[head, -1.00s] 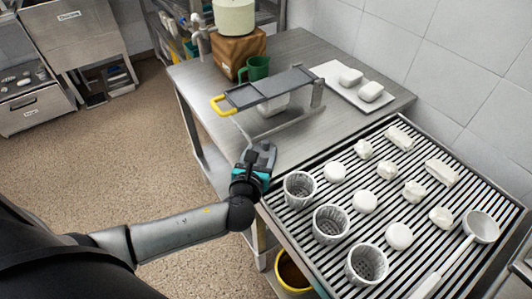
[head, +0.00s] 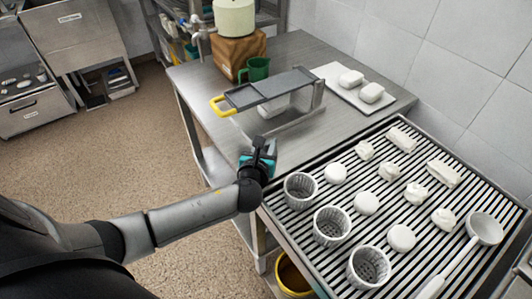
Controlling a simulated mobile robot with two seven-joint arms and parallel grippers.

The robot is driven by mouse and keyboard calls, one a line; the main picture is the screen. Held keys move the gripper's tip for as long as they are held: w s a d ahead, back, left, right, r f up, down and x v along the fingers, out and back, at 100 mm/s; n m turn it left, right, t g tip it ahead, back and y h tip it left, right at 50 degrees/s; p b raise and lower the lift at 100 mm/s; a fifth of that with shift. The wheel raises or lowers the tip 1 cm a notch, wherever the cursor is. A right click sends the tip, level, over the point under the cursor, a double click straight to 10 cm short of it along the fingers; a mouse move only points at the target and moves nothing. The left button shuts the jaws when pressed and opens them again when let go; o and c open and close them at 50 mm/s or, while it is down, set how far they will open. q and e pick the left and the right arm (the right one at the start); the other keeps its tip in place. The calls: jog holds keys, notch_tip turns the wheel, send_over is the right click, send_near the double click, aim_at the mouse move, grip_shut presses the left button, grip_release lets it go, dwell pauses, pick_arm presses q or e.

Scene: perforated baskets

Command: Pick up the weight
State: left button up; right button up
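No object in view is clearly marked as the weight. A grey press (head: 275,88) with a flat top plate and a yellow handle (head: 222,106) stands on the steel table. A white block (head: 274,106) sits under its plate, partly hidden. My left gripper (head: 264,150) is over the table's front edge, nearer to me than the press and apart from it. It holds nothing that I can see, and its finger gap is too small to judge. My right gripper is not in view.
Three perforated baskets (head: 331,226) stand on the slatted drain rack (head: 385,222), with several white cheese pieces (head: 401,238) and a ladle (head: 484,228). A white tray (head: 350,94) with two white blocks, a green mug (head: 257,69) and a wooden block (head: 238,52) are farther back.

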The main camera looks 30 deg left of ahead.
pick_arm(q)
grip_shut()
dwell(0.8)
jog(key=shift+w+r, duration=0.1)
jog(key=shift+r, duration=0.1)
